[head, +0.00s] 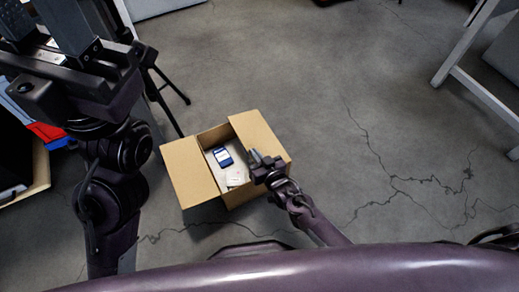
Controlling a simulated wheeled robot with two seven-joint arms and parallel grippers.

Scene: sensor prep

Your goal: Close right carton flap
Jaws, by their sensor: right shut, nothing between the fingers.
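An open cardboard carton (244,194) stands on the floor near the middle of the head view. Its left flap (189,172) is folded outward. Its right flap (261,135) is also spread outward to the right. A blue and white item (222,156) and a pale packet (237,177) lie inside. My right gripper (257,157) is shut and empty, at the inner side of the right flap, covering part of it; I cannot tell whether they touch. My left gripper (45,35) is raised close to the camera at the upper left, cut by the frame edge; its jaw state is unclear.
A black tripod-like stand (165,90) is just behind and left of the carton. Another cardboard box (40,172) is at the left edge. A white metal frame (478,92) stands at the right. The cracked concrete floor (350,110) right of the carton is clear.

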